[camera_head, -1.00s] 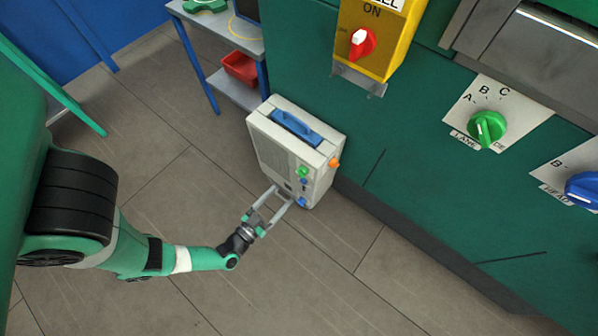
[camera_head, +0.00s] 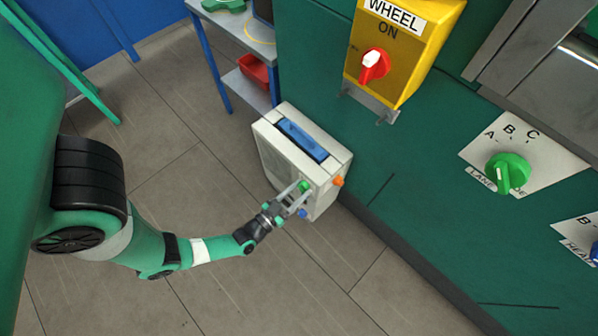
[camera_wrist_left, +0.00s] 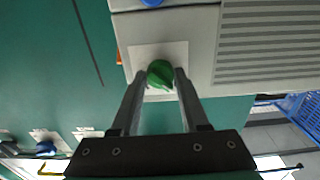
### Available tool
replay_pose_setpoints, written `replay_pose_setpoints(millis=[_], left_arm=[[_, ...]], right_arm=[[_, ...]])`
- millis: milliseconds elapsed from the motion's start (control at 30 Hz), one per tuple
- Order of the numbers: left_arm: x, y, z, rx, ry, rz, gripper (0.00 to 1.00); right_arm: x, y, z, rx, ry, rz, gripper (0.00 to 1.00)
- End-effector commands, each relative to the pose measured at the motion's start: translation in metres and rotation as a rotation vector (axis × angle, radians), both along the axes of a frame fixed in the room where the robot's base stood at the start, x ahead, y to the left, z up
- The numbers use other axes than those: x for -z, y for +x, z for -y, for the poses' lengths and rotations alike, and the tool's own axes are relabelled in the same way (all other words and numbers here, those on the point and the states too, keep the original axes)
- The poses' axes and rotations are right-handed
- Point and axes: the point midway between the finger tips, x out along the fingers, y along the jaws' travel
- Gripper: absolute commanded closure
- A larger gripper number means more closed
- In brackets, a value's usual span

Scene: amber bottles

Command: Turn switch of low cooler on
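The low cooler (camera_head: 282,150) is a pale box with a blue top handle, standing on the floor against the green machine. A green knob (camera_head: 304,186) sits on its front face near the upper right corner. In the left wrist view the green knob (camera_wrist_left: 160,74) is on a pale square plate. My left gripper (camera_head: 297,193) is at the cooler's front. Its two fingers (camera_wrist_left: 160,78) stand apart on either side of the knob, very close to it; I cannot tell whether they touch it. My right gripper is not in view.
The cooler has an orange knob (camera_head: 338,181) on its side and a blue knob (camera_head: 303,213) lower on its front. A yellow box with a red switch (camera_head: 374,66) and a green lane knob (camera_head: 507,172) are on the machine. Floor in front is clear.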

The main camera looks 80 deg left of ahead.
Motion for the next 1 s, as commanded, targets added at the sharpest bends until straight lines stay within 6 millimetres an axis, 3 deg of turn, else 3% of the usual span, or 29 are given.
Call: replay_pose_setpoints(millis=[33, 233, 667, 1000], left_arm=[[0.0000, 0.0001, 0.0001, 0.000, 0.000, 0.000, 0.67], [0.0000, 0.0001, 0.0001, 0.000, 0.000, 0.000, 1.00], [-0.0007, 0.0002, -0.0001, -0.001, 0.049, -0.027, 1.00], [-0.0013, 0.0000, -0.0002, -0.002, 0.251, -0.146, 1.00]], right_arm=[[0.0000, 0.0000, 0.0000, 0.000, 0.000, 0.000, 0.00], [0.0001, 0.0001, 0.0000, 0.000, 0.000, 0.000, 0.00], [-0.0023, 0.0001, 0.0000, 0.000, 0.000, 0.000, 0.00], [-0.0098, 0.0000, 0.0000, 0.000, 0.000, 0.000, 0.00]])
